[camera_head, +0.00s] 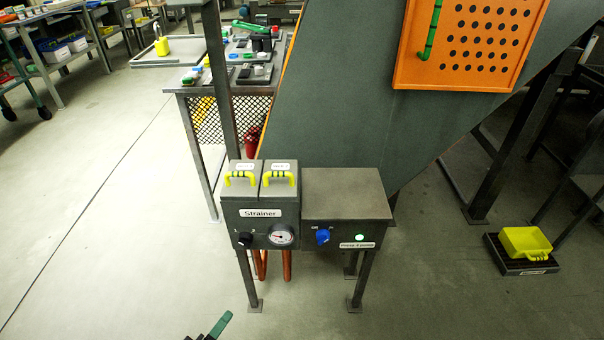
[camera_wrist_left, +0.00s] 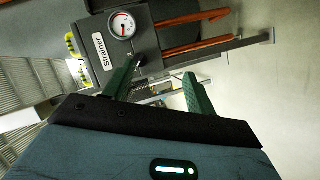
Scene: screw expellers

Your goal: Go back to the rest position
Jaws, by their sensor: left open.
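My left gripper (camera_head: 208,328) shows at the bottom edge of the head view, low on the floor side in front of the strainer unit. In the left wrist view its two green fingers (camera_wrist_left: 160,88) stand apart with nothing held between them. The grey strainer box (camera_head: 258,205) has two lids with yellow handles (camera_head: 279,179), a black knob (camera_head: 245,240) and a gauge (camera_head: 281,235). The box also shows in the left wrist view (camera_wrist_left: 101,57), turned sideways beyond the fingers. My right gripper is not in view.
A grey control box (camera_head: 345,195) with a blue knob (camera_head: 323,236) and a lit green light adjoins the strainer. A cluttered table (camera_head: 178,90) stands behind. The floor at left (camera_head: 90,210) is clear.

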